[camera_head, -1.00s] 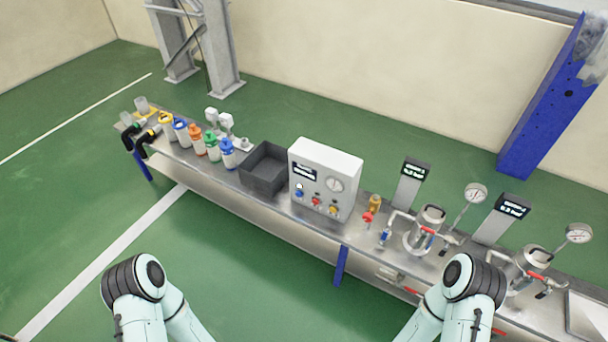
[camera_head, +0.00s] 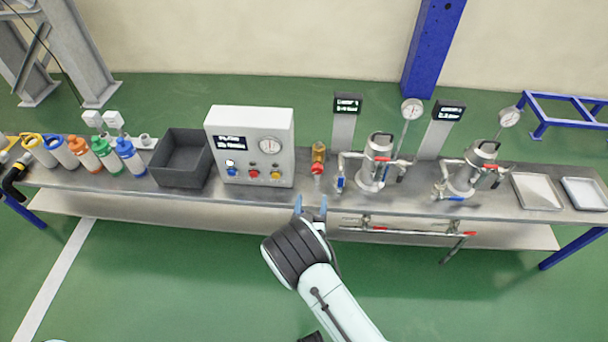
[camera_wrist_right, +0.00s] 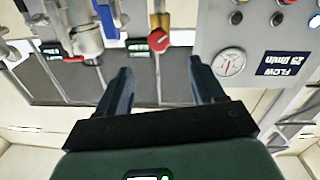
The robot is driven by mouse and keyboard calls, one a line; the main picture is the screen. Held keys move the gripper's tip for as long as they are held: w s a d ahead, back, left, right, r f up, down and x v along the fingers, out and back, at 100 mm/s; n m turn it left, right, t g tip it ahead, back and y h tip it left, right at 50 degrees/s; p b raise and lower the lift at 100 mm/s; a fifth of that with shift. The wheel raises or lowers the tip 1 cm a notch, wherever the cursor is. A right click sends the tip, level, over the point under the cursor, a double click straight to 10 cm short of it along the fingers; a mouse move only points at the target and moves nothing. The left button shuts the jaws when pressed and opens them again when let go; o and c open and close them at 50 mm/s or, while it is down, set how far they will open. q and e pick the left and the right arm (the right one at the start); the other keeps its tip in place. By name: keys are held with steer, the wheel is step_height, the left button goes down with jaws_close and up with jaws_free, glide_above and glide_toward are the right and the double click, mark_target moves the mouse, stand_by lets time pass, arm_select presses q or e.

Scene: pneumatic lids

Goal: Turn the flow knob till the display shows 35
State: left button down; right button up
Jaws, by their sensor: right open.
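A white control box (camera_head: 222,118) stands on the bench, with a dark display (camera_head: 230,143), a round gauge (camera_head: 269,146) and small blue, red and yellow controls. A red knob (camera_head: 318,168) on a brass fitting (camera_head: 319,152) stands just right of the box. The red knob (camera_wrist_right: 159,40) shows ahead between my right fingers. No label on it is legible. My right gripper (camera_head: 311,205) is open and empty in front of the bench, apart from the knob. My left gripper is out of view.
A steel vessel (camera_head: 378,160) with pipes and a blue-handled valve stands close right of the knob. A second vessel (camera_head: 469,173) and trays (camera_head: 537,191) lie farther right. A dark bin (camera_head: 180,180) and several bottles stand left of the box.

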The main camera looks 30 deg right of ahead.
mark_target(317, 171)
steer(key=x, duration=0.4)
steer(key=b+x, duration=0.1)
steer(key=x, duration=0.4)
steer(key=b+x, duration=0.1)
steer(key=x, duration=0.3)
steer(key=shift+w+d+r, duration=0.1)
steer(key=shift+d+r, duration=0.15)
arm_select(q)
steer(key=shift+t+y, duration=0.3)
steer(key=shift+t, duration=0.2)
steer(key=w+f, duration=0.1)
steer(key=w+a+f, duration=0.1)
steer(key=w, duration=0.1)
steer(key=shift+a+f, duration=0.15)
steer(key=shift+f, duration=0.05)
arm_select(e)
steer(key=c, duration=1)
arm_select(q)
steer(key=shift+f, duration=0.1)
arm_select(e)
steer(key=shift+n, duration=0.3)
